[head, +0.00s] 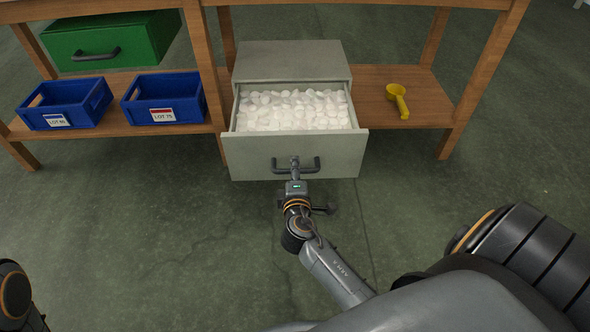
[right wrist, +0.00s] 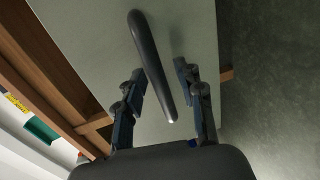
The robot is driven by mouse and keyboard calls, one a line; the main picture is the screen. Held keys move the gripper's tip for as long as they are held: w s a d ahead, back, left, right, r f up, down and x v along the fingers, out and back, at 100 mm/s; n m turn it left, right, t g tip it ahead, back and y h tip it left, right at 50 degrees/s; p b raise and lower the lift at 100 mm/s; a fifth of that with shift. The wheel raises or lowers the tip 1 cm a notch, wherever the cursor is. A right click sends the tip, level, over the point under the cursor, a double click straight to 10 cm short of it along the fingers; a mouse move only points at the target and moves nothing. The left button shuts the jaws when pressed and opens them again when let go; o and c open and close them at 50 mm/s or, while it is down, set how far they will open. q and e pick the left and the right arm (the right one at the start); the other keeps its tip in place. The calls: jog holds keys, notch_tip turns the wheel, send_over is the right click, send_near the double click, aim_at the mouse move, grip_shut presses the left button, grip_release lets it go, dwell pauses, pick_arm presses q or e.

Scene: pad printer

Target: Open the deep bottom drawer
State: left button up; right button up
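The grey deep bottom drawer (head: 250,157) stands pulled out of its grey cabinet (head: 290,60) in the head view. It is filled with white round pieces (head: 292,110). A dark bar handle (head: 310,165) is on its front. My right gripper (head: 295,168) is at the handle's middle. In the right wrist view the handle (right wrist: 150,65) passes between the two fingers (right wrist: 160,98), with gaps visible on both sides, so the gripper is open around it. My left gripper is not in the head view; only a piece of my left arm shows at the lower left.
A yellow scoop (head: 398,99) lies on the shelf at right. Wooden legs flank the cabinet. The floor in front is clear.

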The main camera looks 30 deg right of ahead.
jog(key=v, duration=1.2)
dwell(0.3)
